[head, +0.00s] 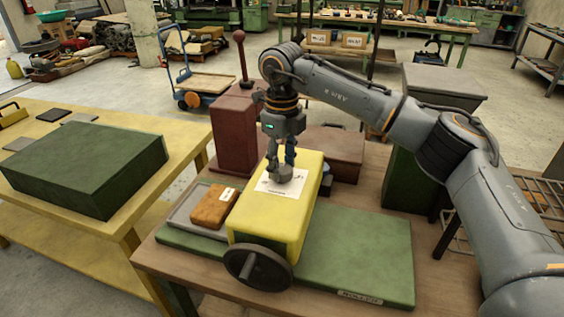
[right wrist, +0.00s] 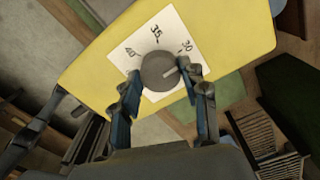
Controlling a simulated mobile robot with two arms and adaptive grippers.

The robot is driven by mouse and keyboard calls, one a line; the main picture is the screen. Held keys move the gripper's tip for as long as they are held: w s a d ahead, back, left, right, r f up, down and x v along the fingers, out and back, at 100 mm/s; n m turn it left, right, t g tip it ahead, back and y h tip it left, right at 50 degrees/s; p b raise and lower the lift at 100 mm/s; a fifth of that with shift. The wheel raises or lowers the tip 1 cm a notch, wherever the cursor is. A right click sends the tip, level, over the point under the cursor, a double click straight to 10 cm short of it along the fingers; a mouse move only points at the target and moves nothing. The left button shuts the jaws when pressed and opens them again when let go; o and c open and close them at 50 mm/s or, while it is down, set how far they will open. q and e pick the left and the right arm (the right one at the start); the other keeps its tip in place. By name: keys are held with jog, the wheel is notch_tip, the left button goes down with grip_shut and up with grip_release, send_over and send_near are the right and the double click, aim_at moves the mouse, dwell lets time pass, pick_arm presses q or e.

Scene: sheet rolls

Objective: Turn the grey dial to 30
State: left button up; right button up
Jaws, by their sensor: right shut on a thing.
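The grey dial (right wrist: 157,70) sits on a white scale card (right wrist: 143,49) marked 40, 35 and 30, on top of a yellow housing (right wrist: 92,72). In the head view the dial (head: 286,176) and the yellow housing (head: 248,225) stand on the green base. My right gripper (head: 280,164) comes down from above and is shut on the dial. In the right wrist view its fingers (right wrist: 166,82) lie on either side of it. A light pointer line shows on the dial's right side, towards the 30 side; its exact reading is unclear. My left gripper is out of view.
A black handwheel (head: 258,267) is on the housing's front. A brown block (head: 213,205) lies on a grey tray at its left. A dark red box with a lever (head: 236,130) stands behind. The green base (head: 355,255) is clear at right.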

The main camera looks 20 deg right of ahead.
aim_at(282, 167)
jog(key=o, duration=1.1)
jog(key=shift+o, duration=0.2)
notch_tip(282, 167, up, 12)
